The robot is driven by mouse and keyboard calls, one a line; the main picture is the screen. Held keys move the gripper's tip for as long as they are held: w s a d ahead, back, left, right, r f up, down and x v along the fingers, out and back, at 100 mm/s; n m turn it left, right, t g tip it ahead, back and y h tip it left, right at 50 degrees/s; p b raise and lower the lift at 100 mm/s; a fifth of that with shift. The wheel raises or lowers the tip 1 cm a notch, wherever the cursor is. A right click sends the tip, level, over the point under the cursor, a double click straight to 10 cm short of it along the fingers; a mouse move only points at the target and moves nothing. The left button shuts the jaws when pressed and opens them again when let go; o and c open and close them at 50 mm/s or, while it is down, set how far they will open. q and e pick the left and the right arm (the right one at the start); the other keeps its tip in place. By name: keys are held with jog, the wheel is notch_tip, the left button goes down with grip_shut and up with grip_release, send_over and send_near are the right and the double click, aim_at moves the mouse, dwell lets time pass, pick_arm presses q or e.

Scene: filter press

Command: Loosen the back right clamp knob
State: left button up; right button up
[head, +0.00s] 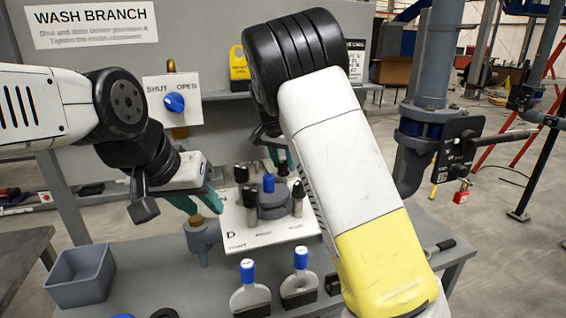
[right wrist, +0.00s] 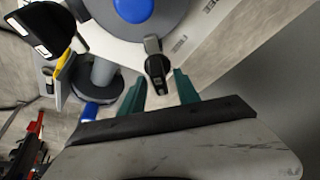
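The filter press (head: 270,205) is a round grey body with a blue knob (head: 268,183) on top and black clamp knobs around it, on a white plate. The back right clamp knob (head: 283,168) is black and sits beneath my right gripper (head: 282,158), partly behind my arm. In the right wrist view a black clamp knob (right wrist: 156,66) lies just ahead of and between the teal fingertips of my right gripper (right wrist: 159,80). These fingers are apart, with gaps beside the knob. My left gripper (head: 198,205) is open and empty, left of the plate.
A valve panel with a blue knob (head: 174,102) stands at the back left. A grey bin (head: 80,277) sits front left. A grey pipe (head: 425,120) rises at the right.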

jog(key=shift+c, duration=0.2)
grip_shut()
jog(key=shift+n, duration=0.4)
jog(key=n, duration=0.1)
jog(key=n+y, duration=0.1)
jog(key=n, duration=0.1)
jog(key=shift+d+r+n+t+y, duration=0.1)
jog(key=shift+n+t+y, duration=0.2)
jog(key=n+y, duration=0.1)
jog(key=n, duration=0.3)
jog(key=shift+n+y, duration=0.3)
jog(key=shift+y, duration=0.1)
jog(key=n, duration=0.2)
jog(key=n+g+y, duration=0.1)
jog(key=n, duration=0.1)
jog(key=shift+y, duration=0.3)
jog(key=shift+n+g+y, duration=0.5)
jog(key=shift+n+g, duration=0.2)
jog(key=shift+n, duration=1.7)
